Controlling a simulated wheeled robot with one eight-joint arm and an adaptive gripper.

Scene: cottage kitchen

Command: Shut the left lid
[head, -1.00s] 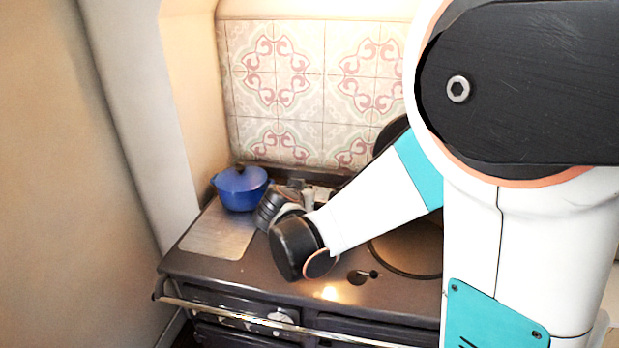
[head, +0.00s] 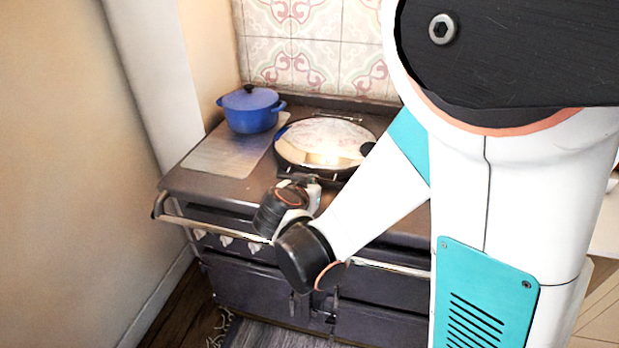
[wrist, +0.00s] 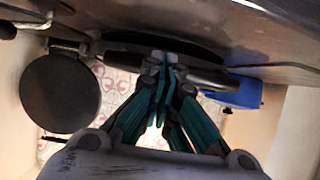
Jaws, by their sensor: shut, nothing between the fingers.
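The left lid (head: 325,141) is a shiny round lid on the stove top, lying flat or nearly so; I cannot tell whether it rests fully down. Its top mirrors the tiles. My gripper (head: 302,182) is at its front edge, low over the stove's front. In the wrist view my gripper (wrist: 163,68) has its fingers together with nothing between them, close to a dark rim along the stove top. I cannot tell whether they touch the lid. A dark round disc (wrist: 60,93), apparently the other lid standing raised, shows at the left there.
A rail (head: 213,228) runs along the stove front. The tiled wall (head: 310,45) is close behind; my arm hides the stove's right side.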

